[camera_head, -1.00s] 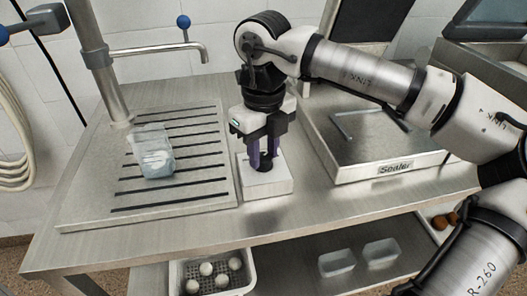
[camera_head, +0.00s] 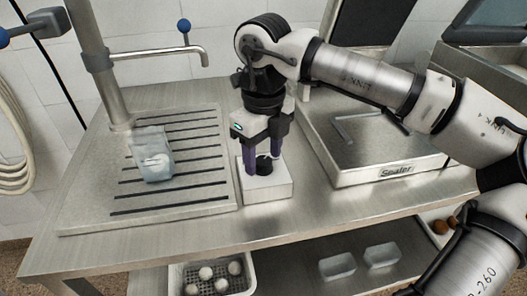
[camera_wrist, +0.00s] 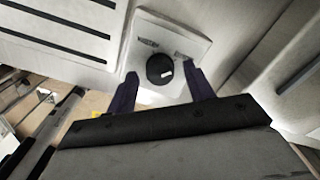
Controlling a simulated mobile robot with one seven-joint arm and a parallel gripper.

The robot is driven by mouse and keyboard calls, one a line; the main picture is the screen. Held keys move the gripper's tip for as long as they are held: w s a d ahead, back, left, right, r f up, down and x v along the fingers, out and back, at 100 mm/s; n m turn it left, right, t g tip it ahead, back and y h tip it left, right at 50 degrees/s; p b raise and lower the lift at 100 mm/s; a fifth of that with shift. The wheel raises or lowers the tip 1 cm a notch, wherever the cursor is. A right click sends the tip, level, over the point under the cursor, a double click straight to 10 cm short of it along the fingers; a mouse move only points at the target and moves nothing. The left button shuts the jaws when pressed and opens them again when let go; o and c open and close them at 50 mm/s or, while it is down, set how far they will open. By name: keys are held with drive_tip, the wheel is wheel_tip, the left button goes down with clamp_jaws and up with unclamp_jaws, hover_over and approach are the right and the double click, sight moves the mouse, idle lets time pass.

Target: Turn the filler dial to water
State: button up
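The filler dial (camera_head: 264,166) is a round black knob on top of a small white box (camera_head: 268,190) on the steel table. In the wrist view the dial (camera_wrist: 159,68) has a short white mark on its right side. A small printed label (camera_wrist: 147,42) lies just above it, too blurred to read surely; a second label at the upper right is partly hidden by a fingertip. My gripper (camera_head: 263,172) points down over the box, its purple fingers spread on either side of the dial with a gap on each side. It is open and holds nothing.
A clear container (camera_head: 154,160) stands on the slatted drain board (camera_head: 85,200) at left, under a tap (camera_head: 200,52). The sealer (camera_head: 385,172) stands to the right of the box. A basket (camera_head: 180,280) with several white balls and two clear tubs (camera_head: 337,266) sit on the lower shelf.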

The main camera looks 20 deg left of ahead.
sight(264, 160)
wheel_tip(264, 160, up, 14)
idle(0.7)
drive_tip(key=shift+f, duration=0.1)
